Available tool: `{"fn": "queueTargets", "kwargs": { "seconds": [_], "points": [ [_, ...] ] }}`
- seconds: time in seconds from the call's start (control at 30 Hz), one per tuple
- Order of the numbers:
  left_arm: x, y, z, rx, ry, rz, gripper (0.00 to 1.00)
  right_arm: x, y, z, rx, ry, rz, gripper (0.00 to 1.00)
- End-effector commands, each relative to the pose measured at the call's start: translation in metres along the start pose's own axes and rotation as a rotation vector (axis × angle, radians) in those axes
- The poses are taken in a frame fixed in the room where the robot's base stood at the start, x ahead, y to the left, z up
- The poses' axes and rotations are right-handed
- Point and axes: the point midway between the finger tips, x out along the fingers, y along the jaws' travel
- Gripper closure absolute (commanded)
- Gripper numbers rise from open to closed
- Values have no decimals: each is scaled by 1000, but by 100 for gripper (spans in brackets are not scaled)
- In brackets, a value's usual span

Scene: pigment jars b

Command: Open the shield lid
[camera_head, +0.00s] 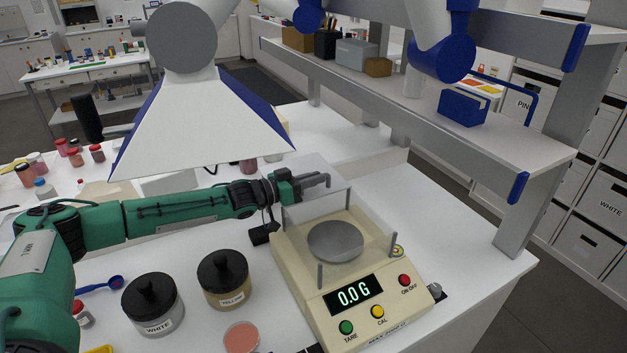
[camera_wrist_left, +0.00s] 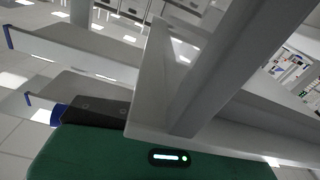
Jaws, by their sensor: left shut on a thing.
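The cream balance (camera_head: 350,308) stands on the white bench and its display reads 0.0 G. A clear shield with grey corner posts surrounds its round metal pan (camera_head: 335,241). A pale see-through panel, which looks like the shield lid (camera_head: 335,199), stands raised at the back of the shield. My left gripper (camera_head: 322,182) is shut at this panel, behind and above the pan; the exact grip is hard to make out. In the left wrist view a large grey panel fills the middle, above my green gripper body. My right gripper is not in view.
A white extraction hood (camera_head: 200,115) hangs over my left arm. The WHITE jar (camera_head: 152,312) and YELLOW jar (camera_head: 223,285) stand left of the balance, with a pink dish (camera_head: 241,338) in front. A grey shelf unit (camera_head: 470,140) rises behind at right.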

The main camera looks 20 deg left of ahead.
Motion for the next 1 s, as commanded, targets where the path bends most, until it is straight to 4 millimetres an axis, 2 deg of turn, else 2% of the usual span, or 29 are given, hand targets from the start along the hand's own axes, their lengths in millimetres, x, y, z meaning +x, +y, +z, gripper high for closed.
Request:
{"fn": "queueTargets", "kwargs": {
  "seconds": [0.07, 0.1, 0.2, 0.47, 0.63, 0.77, 1.0],
  "points": [
    [0, -1, -1, -1, 1, -3, 100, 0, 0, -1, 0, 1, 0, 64],
    [0, -1, -1, -1, 0, -2, 84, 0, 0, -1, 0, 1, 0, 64],
    [0, -1, -1, -1, 0, -2, 66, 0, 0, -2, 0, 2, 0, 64],
    [0, 0, 0, -1, 0, 0, 66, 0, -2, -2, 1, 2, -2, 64],
    [-10, 0, 2, -1, -1, -1, 66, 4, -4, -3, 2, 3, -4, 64],
    [-29, -1, 3, 1, -1, -2, 66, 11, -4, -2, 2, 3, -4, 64],
    [-74, -2, 4, 0, -2, -3, 66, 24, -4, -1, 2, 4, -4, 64]
  ]
}}
